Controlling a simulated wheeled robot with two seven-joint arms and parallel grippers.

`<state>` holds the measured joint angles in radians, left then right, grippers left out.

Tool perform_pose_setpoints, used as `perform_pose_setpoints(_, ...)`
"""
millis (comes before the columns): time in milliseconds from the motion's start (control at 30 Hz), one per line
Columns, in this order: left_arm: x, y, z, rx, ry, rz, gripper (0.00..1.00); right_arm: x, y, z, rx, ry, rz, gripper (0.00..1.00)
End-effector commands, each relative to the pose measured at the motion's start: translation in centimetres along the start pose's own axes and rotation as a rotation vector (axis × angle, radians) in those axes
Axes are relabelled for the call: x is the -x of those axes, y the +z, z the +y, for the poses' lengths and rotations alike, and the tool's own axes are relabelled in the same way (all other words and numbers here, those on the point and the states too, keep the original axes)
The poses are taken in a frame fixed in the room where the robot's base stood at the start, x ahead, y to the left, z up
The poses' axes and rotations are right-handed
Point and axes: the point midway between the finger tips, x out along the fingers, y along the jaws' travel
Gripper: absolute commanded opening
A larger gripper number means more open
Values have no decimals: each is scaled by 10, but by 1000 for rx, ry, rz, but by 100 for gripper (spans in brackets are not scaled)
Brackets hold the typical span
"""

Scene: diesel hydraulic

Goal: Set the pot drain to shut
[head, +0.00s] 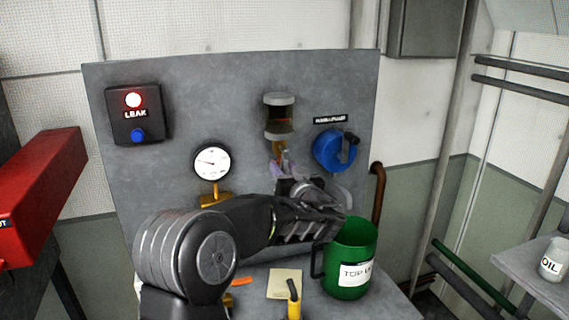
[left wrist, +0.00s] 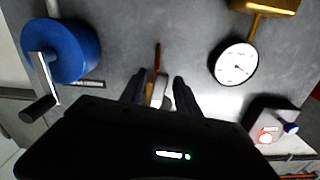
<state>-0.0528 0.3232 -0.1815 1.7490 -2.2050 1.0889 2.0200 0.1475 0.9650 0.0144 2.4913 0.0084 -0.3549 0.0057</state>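The pot (head: 279,115), a sight glass with grey caps and dark amber contents, is mounted on the grey panel. Its brass drain (head: 279,152) hangs below it, and the lower part is hidden by my left gripper (head: 284,172). In the left wrist view, which is upside down, the two dark fingers of the left gripper (left wrist: 159,92) stand apart on either side of the brass drain (left wrist: 156,93). A thin red-brown lever (left wrist: 157,56) shows beyond the fingertips, pointing up in that picture. Contact with the drain cannot be made out. My right gripper is not in view.
A blue crank wheel (head: 333,150) is right of the pot. A gauge (head: 211,162) and a leak box (head: 134,114) with a lit red lamp are left. A green jug (head: 351,258) stands below the gripper on the right, beside a yellow-handled tool (head: 294,306).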

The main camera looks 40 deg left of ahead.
Motion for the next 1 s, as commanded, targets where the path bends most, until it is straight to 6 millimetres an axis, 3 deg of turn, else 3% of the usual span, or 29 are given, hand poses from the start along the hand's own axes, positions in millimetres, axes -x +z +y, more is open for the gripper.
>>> perform_pose_setpoints(300, -3, 0, 0, 1, 0, 1, 37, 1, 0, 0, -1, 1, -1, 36)
perform_pose_setpoints(767, -3, 0, 0, 0, 0, 1, 0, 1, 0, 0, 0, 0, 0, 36)
perform_pose_setpoints(1000, -3, 0, 0, 0, 1, 0, 0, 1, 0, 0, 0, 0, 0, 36)
